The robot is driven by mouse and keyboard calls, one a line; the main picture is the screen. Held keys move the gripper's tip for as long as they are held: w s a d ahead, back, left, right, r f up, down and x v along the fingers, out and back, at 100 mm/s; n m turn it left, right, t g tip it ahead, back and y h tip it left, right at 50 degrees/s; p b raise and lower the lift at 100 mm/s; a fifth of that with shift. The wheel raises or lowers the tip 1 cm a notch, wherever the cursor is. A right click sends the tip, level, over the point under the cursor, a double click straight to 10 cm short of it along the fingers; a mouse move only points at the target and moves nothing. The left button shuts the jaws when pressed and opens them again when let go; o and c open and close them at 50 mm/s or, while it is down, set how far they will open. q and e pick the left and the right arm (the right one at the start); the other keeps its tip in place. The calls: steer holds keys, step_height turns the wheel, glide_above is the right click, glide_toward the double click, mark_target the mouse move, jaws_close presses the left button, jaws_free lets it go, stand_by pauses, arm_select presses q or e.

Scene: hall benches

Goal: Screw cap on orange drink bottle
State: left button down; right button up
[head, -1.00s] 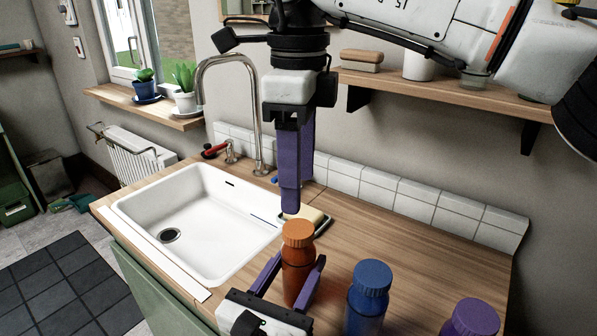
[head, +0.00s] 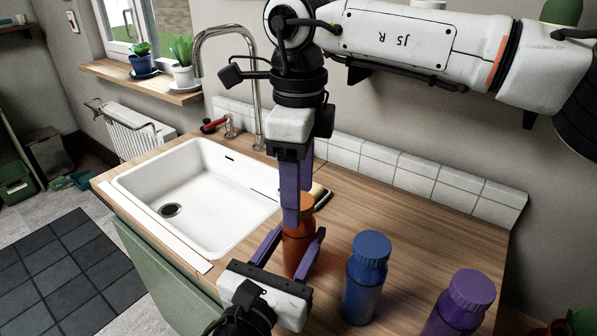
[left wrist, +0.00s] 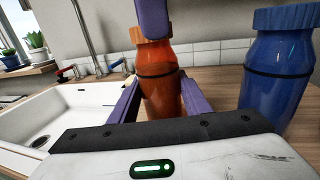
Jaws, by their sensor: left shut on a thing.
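The orange bottle (head: 296,252) stands upright on the wooden counter, with its orange cap (head: 306,207) on top. My left gripper (head: 299,240) is shut on the bottle's body, one purple finger on each side. The bottle also shows between these fingers in the left wrist view (left wrist: 160,85). My right gripper (head: 298,212) points straight down from above at the cap. One of its purple fingers covers part of the cap on the near side; the other finger's tip is hidden behind it. I cannot tell whether they press on the cap.
A blue bottle (head: 366,279) stands to the right of the orange one, and a purple-capped bottle (head: 462,305) farther right. A white sink (head: 190,190) with a tall tap (head: 257,95) lies to the left. The counter behind the bottles is clear on the right.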

steer(key=shift+f, duration=0.15)
steer(key=c, duration=1.1)
steer(key=shift+c, duration=0.2)
steer(key=o, duration=1.2)
step_height(320, 180, up, 12)
steer(key=shift+r, duration=0.1)
arm_select(q)
steer(key=c, duration=0.9)
jaws_free()
